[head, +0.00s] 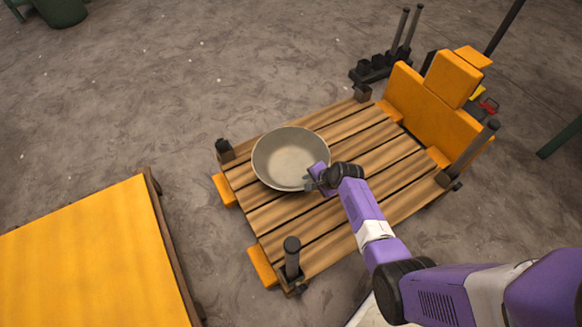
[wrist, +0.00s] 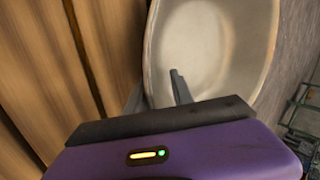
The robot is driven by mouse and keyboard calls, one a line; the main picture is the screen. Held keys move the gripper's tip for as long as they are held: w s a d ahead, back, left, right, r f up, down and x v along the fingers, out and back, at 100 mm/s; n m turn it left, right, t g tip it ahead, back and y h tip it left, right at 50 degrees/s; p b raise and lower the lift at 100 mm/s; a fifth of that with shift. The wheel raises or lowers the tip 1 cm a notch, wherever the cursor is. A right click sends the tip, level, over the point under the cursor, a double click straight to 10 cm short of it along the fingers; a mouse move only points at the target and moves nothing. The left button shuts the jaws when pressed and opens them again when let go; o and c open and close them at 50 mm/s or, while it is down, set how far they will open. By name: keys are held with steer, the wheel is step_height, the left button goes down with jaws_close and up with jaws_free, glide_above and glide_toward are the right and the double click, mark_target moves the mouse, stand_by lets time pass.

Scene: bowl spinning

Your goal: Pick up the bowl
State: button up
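A round grey-beige bowl (head: 288,155) stands upright on the slatted wooden pallet (head: 375,150), near its left end. It looks empty. My gripper (head: 314,182) is at the bowl's right front rim. In the wrist view the bowl (wrist: 215,45) fills the upper right, and my gripper (wrist: 155,95) straddles its near wall. One dark finger is inside the bowl and the other is outside, beside the wall. The fingers are apart, with a gap showing between the inner finger and the wall. The lower part of the fingers' bases is hidden by my gripper's body.
Dark posts stand at the pallet's corners, one (head: 292,258) at the near left. Orange blocks (head: 430,105) stand at its right end. A yellow-topped platform (head: 90,260) lies at the lower left, with bare grey floor between. A dark rack (head: 378,65) stands behind the pallet.

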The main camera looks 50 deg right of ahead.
jaws_close()
stand_by(1.2)
steer(key=shift+r, duration=0.1)
